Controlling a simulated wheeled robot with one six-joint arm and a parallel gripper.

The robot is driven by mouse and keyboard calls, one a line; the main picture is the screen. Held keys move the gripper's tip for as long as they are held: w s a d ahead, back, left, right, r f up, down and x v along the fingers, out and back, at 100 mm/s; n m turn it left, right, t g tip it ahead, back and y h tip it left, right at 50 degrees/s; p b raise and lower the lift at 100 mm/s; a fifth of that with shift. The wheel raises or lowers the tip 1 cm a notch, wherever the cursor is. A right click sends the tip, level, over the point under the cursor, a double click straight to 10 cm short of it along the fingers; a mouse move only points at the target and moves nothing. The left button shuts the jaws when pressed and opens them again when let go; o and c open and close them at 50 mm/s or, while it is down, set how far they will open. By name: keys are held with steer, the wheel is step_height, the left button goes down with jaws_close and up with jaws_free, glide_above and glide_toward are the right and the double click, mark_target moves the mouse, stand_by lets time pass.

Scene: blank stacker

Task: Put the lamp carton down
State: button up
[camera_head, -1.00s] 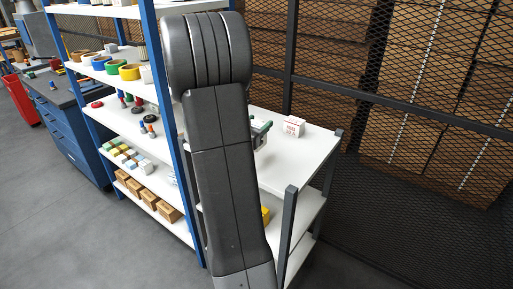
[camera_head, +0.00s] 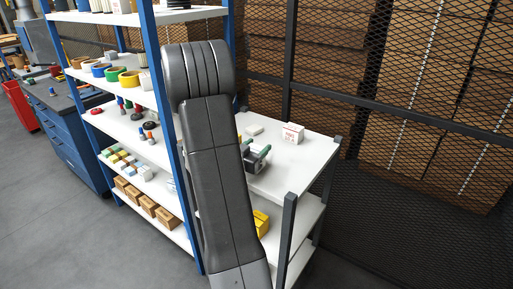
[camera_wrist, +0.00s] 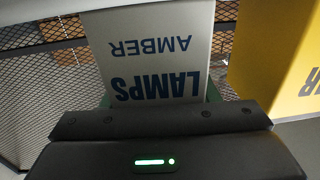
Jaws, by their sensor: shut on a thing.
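The lamp carton (camera_wrist: 160,45) is a pale box with dark blue LAMPS AMBER lettering, upside down in the wrist view. My gripper (camera_wrist: 160,100) is shut on it, with green finger edges showing at both sides of the carton. In the head view my gripper (camera_head: 257,154) shows as a dark body with green parts, over the white top board (camera_head: 300,165) of the low rack, partly hidden by my arm. I cannot make out the lamp carton there. Whether it touches a surface cannot be told.
A small white carton with red marking (camera_head: 293,133) and a flat pale piece (camera_head: 254,130) lie on the top board. A yellow box (camera_wrist: 275,60) stands close beside the lamp carton. Corner posts (camera_head: 290,215) rise at the board's edge. Mesh fencing (camera_head: 420,110) stands behind.

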steer(key=o, duration=0.5)
steer(key=shift+f, duration=0.15)
steer(key=o, duration=0.5)
